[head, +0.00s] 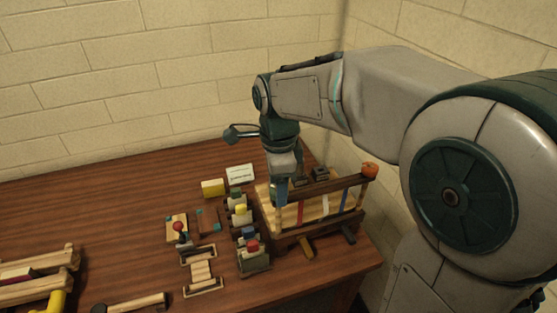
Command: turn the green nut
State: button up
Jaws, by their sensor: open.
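A row of small grey blocks (256,263) with coloured pieces stands left of the wooden frame. A dark green piece (236,192) sits at its far end; it may be the green nut, but it is too small to tell. A yellow piece, a blue piece (248,232) and a red piece (252,246) come nearer along the row. My gripper (279,203) points down at the left end of the wooden frame, right of the row. It is open; its fingertips are small and dark here, and whether they touch anything is unclear.
The wooden frame (337,187) with coloured strips and an orange knob (369,169) stands at the right, near the wall. The table's (90,200) left middle is clear.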

notch_tip(320, 180, up, 13)
dwell(0.3)
jog(key=shift+f, duration=0.1)
jog(key=n+p, duration=0.2)
jog(key=n, duration=2.3)
send_over(371, 164)
notch_tip(371, 164, down, 14)
jog(key=shift+r+p, duration=0.1)
jog(key=shift+p, duration=0.45)
jog(key=c, duration=1)
